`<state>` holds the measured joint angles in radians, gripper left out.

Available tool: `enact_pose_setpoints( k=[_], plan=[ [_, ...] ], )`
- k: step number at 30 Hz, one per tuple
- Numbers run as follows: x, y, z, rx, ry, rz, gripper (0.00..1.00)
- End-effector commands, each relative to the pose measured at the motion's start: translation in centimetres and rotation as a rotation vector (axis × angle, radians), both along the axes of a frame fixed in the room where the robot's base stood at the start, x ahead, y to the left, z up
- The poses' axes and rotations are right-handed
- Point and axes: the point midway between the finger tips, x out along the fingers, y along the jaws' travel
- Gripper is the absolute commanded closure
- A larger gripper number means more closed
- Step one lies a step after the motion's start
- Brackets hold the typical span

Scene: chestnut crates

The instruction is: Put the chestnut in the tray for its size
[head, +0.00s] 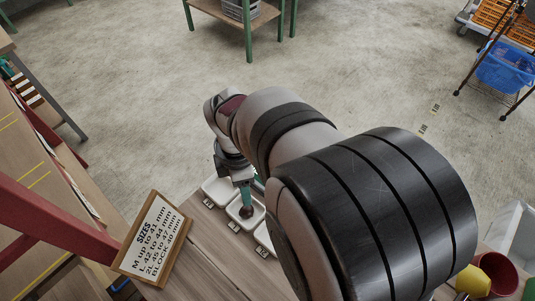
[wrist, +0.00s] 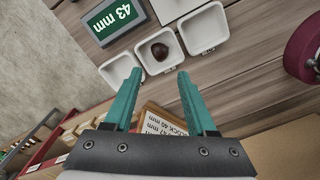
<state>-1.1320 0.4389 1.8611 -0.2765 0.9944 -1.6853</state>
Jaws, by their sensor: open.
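The dark brown chestnut (wrist: 159,50) lies in the middle of three white trays in a row, whose rim (wrist: 142,60) shows in the wrist view. The other trays are the left one (wrist: 112,72) and the right one (wrist: 205,30); both look empty. In the head view, the chestnut (head: 246,212) shows just below my fingertips. My gripper (wrist: 160,73) is open, with its teal fingers apart and nothing between them, above the middle tray. A display (wrist: 113,19) reads 43 mm. The size sign (head: 153,240) lists L as 42 to 44 mm.
A dark red round object (wrist: 304,50) is at the right. In the head view, a red cup (head: 496,273) and a yellow one (head: 473,281) stand at lower right. My arm hides much of the bench.

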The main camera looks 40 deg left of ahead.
Motion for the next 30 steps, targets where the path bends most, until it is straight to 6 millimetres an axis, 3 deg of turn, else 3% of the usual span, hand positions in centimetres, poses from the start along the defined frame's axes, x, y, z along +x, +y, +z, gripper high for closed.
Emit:
enact_pose_setpoints(
  k=[4, 5, 7, 8, 9, 11, 12, 13, 16, 18, 21, 30],
  plan=[
    [0.5, -0.6, 0.5, 0.002, 0.001, -0.042, 0.43],
    [1.0, -1.3, 1.0, 0.003, 0.003, -0.103, 0.43],
    [3.2, -5.1, 3.0, 0.01, 0.011, -0.385, 0.43],
    [4.1, -7.5, 4.1, 0.014, 0.018, -0.567, 0.43],
    [5.1, -11.4, 5.6, 0.019, 0.029, -0.853, 0.43],
    [5.2, -17.6, 7.6, 0.02, 0.054, -1.33, 0.43],
    [4.4, -21.2, 8.4, 0.02, 0.074, -1.643, 0.43],
    [3.5, -23.5, 8.9, 0.02, 0.091, -1.87, 0.43],
    [-0.1, -28.7, 9.4, 0.01, 0.153, -2.516, 0.43],
    [-2.1, -30.2, 9.2, -0.001, 0.192, -2.817, 0.43],
    [-3.5, -31.0, 8.9, -0.012, 0.222, -3.018, 0.43],
    [-3.6, -31.0, 8.9, -0.016, 0.225, -3.039, 0.43]
  ],
)
